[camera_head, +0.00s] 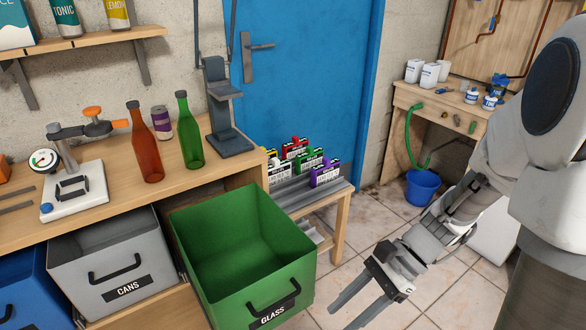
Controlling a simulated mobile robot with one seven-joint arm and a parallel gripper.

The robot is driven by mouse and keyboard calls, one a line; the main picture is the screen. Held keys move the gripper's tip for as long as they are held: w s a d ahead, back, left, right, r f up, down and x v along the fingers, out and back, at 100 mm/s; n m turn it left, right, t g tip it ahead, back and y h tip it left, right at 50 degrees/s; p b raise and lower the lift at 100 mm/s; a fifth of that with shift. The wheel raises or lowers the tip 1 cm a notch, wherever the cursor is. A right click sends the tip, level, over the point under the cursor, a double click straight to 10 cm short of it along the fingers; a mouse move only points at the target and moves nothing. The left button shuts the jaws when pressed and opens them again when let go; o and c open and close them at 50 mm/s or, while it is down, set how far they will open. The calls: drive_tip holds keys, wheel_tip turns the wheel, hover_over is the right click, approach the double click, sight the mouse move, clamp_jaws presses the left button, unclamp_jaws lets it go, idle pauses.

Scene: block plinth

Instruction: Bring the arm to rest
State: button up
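My gripper (357,303) is at the lower right of the head view, above the tiled floor and to the right of the green glass bin. Its two fingers point down and left and stand apart, with nothing between them. My arm comes in from the right edge, bent, and touches nothing that I can see.
The pulled-out green GLASS bin (205,215) is left of my gripper and looks empty. The grey CANS bin (62,262) is beside it. A brown bottle (146,150), a green bottle (189,138) and a purple can (161,122) stand on the wooden counter (225,172). A blue bucket (422,187) stands behind.

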drive_tip(key=s+d+r+n+t+h+p, duration=0.1)
drive_tip(key=r+n+t+h+p, duration=0.3)
drive_tip(key=r, duration=1.2)
drive_tip(key=s+d+r+n+t+h+p, duration=0.1)
drive_tip(key=d+r+n+t+h+p, duration=0.2)
drive_tip(key=r+n+p, duration=0.6)
wheel_tip(320, 180, up, 7)
drive_tip(key=t+h+p, duration=0.1)
drive_tip(key=t+p, duration=0.1)
drive_tip(key=p, duration=0.1)
drive_tip(key=shift+s+d+n, duration=0.3)
drive_tip(key=shift+s+n, duration=0.05)
drive_tip(key=shift+n, duration=0.05)
